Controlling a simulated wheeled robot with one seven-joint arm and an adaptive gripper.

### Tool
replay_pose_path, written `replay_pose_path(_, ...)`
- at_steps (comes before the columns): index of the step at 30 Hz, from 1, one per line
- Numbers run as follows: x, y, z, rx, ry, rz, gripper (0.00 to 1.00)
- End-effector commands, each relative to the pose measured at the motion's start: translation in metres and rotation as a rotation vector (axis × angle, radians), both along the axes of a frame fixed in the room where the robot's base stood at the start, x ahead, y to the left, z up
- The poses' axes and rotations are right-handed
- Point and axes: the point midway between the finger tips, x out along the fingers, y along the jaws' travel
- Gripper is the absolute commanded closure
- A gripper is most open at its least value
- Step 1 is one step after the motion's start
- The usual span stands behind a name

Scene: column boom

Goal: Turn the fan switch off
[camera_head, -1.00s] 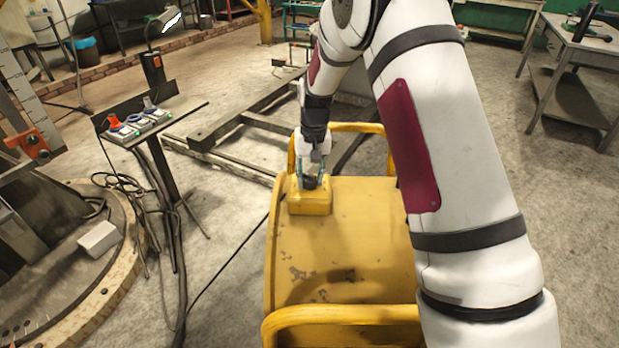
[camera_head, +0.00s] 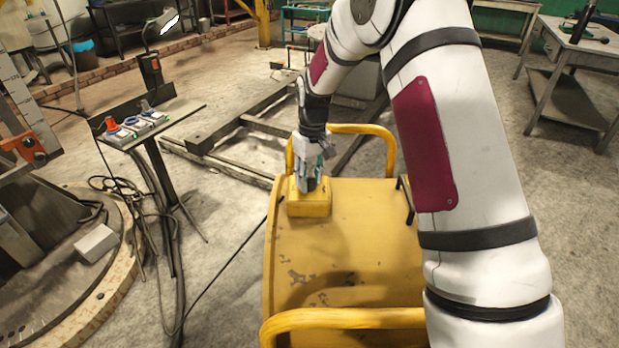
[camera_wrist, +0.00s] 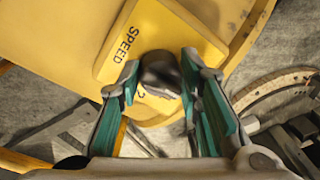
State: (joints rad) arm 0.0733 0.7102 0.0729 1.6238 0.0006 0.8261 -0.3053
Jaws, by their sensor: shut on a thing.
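The yellow fan body (camera_head: 340,240) stands on the floor with a small yellow control box (camera_head: 312,206) on its top. In the wrist view the box (camera_wrist: 178,35) carries the word SPEED and a dark round knob (camera_wrist: 160,72), with part of a "2" showing beside it. My gripper (camera_head: 310,185) is over the box, and in the wrist view my gripper (camera_wrist: 160,90) has its two teal-padded fingers on either side of the knob, shut on it. The knob's pointer and the other markings are hidden or too blurred to read.
A stand with a small panel of sockets and plugs (camera_head: 135,128) is at the left, with cables (camera_head: 165,240) hanging to the floor. A round platform (camera_head: 60,260) lies at lower left. Yellow tube handles (camera_head: 340,318) edge the fan. A workbench (camera_head: 575,60) is at upper right.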

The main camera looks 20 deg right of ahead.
Motion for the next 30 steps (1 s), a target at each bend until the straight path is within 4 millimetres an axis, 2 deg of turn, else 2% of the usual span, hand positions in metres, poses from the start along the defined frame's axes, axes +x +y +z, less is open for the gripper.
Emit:
replay_pose_path(9, 0.000, 0.000, -0.001, 0.000, 0.000, 0.001, 0.96)
replay_pose_path(10, 0.000, 0.000, -0.001, 0.000, 0.000, 0.001, 0.61)
replay_pose_path(12, 0.000, 0.000, -0.001, 0.000, 0.000, 0.001, 0.48)
replay_pose_path(23, 0.000, 0.000, 0.003, 0.000, -0.001, 0.001, 0.48)
replay_pose_path(26, 0.001, -0.001, 0.013, 0.000, -0.004, 0.000, 0.48)
replay_pose_path(30, 0.002, -0.002, 0.039, 0.000, -0.005, 0.001, 0.48)
